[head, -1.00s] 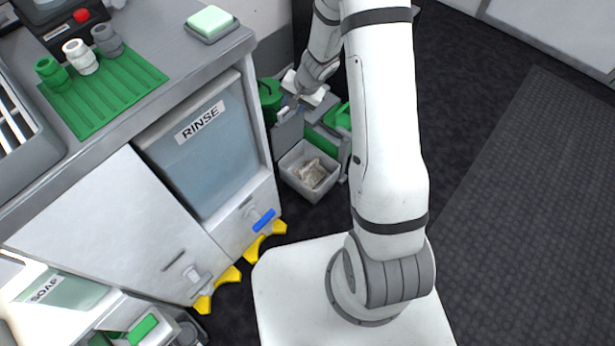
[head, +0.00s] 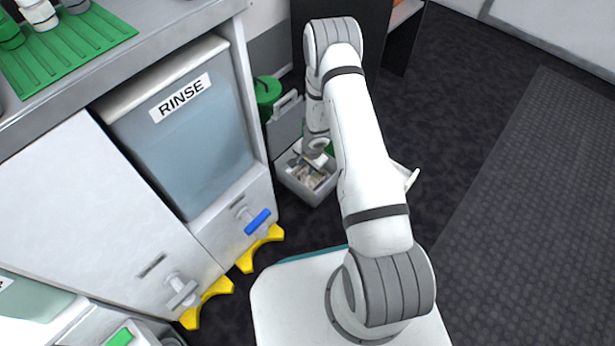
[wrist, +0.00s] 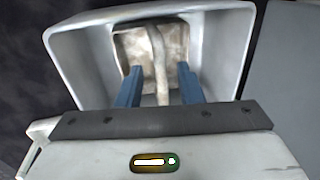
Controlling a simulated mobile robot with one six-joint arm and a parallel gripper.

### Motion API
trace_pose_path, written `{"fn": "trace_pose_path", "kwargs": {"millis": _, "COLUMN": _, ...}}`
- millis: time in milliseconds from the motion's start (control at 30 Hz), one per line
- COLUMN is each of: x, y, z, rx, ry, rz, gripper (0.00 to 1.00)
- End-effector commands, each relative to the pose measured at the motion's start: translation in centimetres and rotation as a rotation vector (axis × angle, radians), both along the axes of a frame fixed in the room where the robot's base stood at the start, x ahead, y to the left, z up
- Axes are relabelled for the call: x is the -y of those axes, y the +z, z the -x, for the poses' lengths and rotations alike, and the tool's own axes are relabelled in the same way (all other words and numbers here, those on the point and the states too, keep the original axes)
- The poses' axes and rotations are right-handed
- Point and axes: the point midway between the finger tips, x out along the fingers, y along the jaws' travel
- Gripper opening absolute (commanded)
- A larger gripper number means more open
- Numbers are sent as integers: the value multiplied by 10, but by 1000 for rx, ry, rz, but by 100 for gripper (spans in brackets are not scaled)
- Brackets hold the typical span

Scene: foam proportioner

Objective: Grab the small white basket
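The small white basket (head: 296,188) stands on the floor beyond the cabinet's end, with crumpled beige contents (head: 308,177) inside. In the wrist view the basket (wrist: 85,62) is seen from above, its rim flaring around a narrower bottom. The beige contents (wrist: 155,50) lie there, with a pale strip running between my fingers. My gripper (wrist: 158,72) is open, its two blue fingers apart over the basket's opening. I cannot tell whether they touch the contents. In the head view my wrist is over the basket and hides part of its far side.
A green-lidded container (head: 267,92) and a grey bin stand just behind the basket. The cabinet with the RINSE tank (head: 185,125) is close on the left, with a blue valve handle (head: 257,221) and yellow feet. Dark floor (head: 470,110) is open on the right.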

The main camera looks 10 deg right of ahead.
Motion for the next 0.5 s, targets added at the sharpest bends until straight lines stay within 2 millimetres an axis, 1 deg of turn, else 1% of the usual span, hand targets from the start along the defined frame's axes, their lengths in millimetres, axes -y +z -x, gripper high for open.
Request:
{"fn": "trace_pose_path", "kwargs": {"millis": 33, "x": 1, "y": -11, "z": -1, "rx": -1, "ry": 0, "rz": 0, "gripper": 33}}
{"fn": "trace_pose_path", "kwargs": {"millis": 100, "x": 0, "y": -23, "z": -4, "rx": -1, "ry": 0, "rz": 0, "gripper": 33}}
{"fn": "trace_pose_path", "kwargs": {"millis": 200, "x": -1, "y": -33, "z": -6, "rx": -1, "ry": -1, "rz": -1, "gripper": 33}}
{"fn": "trace_pose_path", "kwargs": {"millis": 433, "x": -1, "y": -34, "z": -7, "rx": 1, "ry": -1, "rz": -1, "gripper": 33}}
{"fn": "trace_pose_path", "kwargs": {"millis": 500, "x": -1, "y": -34, "z": -7, "rx": 1, "ry": -1, "rz": -1, "gripper": 29}}
